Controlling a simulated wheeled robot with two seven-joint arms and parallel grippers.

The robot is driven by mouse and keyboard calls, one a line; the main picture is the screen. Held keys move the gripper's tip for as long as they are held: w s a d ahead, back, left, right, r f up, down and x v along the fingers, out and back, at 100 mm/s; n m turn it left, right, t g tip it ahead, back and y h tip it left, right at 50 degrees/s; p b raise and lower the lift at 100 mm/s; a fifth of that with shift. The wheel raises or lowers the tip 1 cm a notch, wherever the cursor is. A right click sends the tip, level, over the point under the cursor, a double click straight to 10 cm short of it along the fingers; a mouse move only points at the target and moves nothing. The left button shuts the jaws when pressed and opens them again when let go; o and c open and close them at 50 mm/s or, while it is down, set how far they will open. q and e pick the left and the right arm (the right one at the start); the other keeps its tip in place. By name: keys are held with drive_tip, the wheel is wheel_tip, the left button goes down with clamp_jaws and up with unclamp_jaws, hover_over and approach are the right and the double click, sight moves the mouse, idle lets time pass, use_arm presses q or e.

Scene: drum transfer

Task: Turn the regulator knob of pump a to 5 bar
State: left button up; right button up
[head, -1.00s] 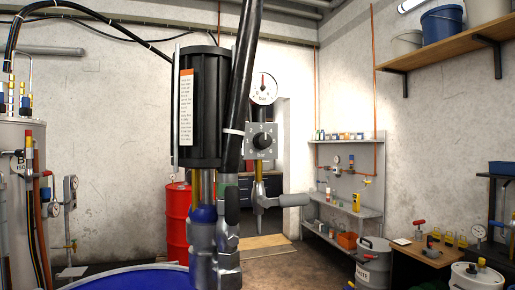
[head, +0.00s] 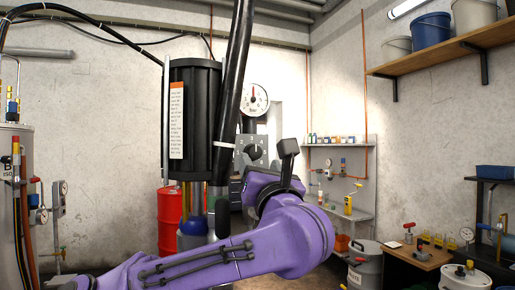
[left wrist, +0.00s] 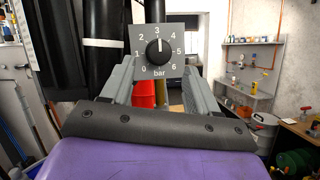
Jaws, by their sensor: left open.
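The regulator knob (head: 254,152) is black and round on a grey square plate (head: 241,162), under a white round bar gauge (head: 254,99). The knob and plate are beside the black pump motor (head: 193,115). In the left wrist view the knob (left wrist: 159,52) faces me on a scale from 0 to 6 bar, and its white mark points up at about 3. My left gripper (head: 285,157) is in front of the plate, to its lower right in the head view. In the left wrist view its fingers (left wrist: 160,75) are open and empty, one on each side below the knob. My right gripper is out of view.
A thick black hose (head: 236,70) runs down just left of the gauge. A red drum (head: 169,220) stands behind the pump. A grey bin (head: 366,268), a wooden bench (head: 420,255) and wall shelves (head: 440,50) are at the right. The floor between is partly hidden by my arm.

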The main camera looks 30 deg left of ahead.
sight(255, 155)
use_arm(q)
drive_tip(key=p+x, duration=0.1)
drive_tip(key=x, duration=0.3)
drive_tip(key=shift+a+r+p, duration=0.2)
drive_tip(key=shift+a+p, duration=0.05)
drive_tip(key=shift+p, duration=0.15)
drive_tip(key=shift+w, duration=0.15)
drive_tip(key=shift+w+f, duration=0.1)
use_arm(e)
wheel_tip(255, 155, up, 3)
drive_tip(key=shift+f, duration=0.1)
use_arm(q)
drive_tip(key=c, duration=1)
drive_tip(key=shift+c, duration=0.2)
drive_tip(key=shift+m, duration=0.3)
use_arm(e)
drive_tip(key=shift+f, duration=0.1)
